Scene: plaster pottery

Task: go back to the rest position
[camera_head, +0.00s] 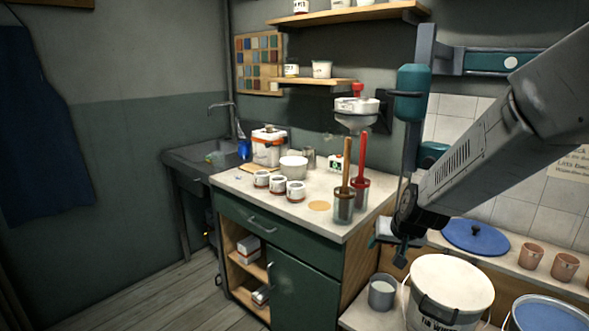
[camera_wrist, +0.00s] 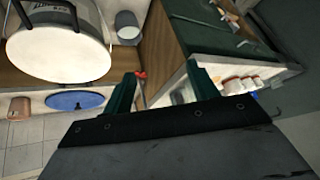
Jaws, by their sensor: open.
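My gripper (camera_wrist: 163,92) shows in the wrist view with its two dark green fingers spread apart and nothing between them. In the head view my grey arm comes in from the right, and my gripper (camera_head: 397,243) hangs low at its end. It is to the right of the green cabinet (camera_head: 300,285) and above and behind the small grey cup (camera_head: 382,293). The fingers are dark and small in that view.
A large white bucket (camera_head: 450,290) stands close below my arm, with a blue lid (camera_head: 476,237) behind it. Terracotta cups (camera_head: 531,256) stand further right. The worktop holds white jars (camera_head: 279,184), a bowl (camera_head: 293,167) and glasses with tall tools (camera_head: 361,190). Floor (camera_head: 165,290) at left is clear.

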